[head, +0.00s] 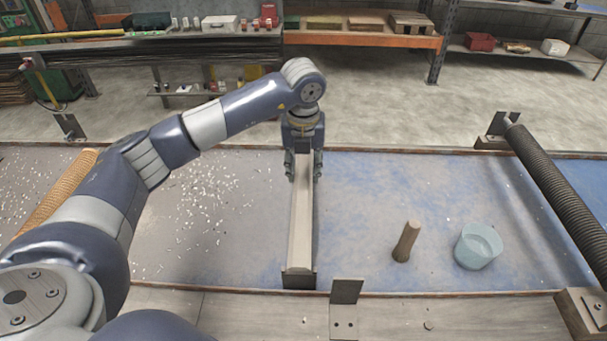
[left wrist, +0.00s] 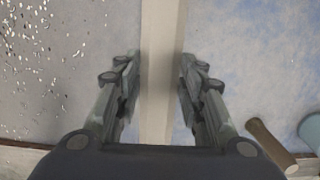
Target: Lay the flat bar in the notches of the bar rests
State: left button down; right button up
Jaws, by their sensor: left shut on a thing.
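The flat bar (head: 301,230) is long and pale and runs from my left gripper toward the near side of the table. It also shows as a pale strip in the left wrist view (left wrist: 160,65). My left gripper (head: 303,172) points down at its far part, with fingers on both sides, shut on it; the fingers also flank it in the left wrist view (left wrist: 159,75). A dark block (head: 299,282), seemingly a bar rest, is at the bar's near end. I cannot tell whether the bar sits in a notch. The far end is hidden by my gripper. My right gripper is not in view.
A dark upright plate (head: 346,291) stands on the front ledge. A brown peg (head: 406,241) and a light blue cup (head: 478,246) stand right of the bar. A black ribbed tube (head: 560,200) lies at right, a tan tube (head: 60,190) at left. White flakes litter the left surface.

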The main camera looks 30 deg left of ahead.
aim_at(303, 175)
pick_arm(q)
notch_tip(303, 175, down, 3)
jog(key=shift+r+p, duration=0.15)
jog(key=shift+p, duration=0.6)
jog(key=shift+f, duration=0.3)
jog(key=c, duration=1.5)
grip_release()
jog(key=shift+s+f, duration=0.1)
jog(key=shift+f, duration=0.05)
jog(key=o, duration=0.4)
jog(key=shift+o, duration=0.2)
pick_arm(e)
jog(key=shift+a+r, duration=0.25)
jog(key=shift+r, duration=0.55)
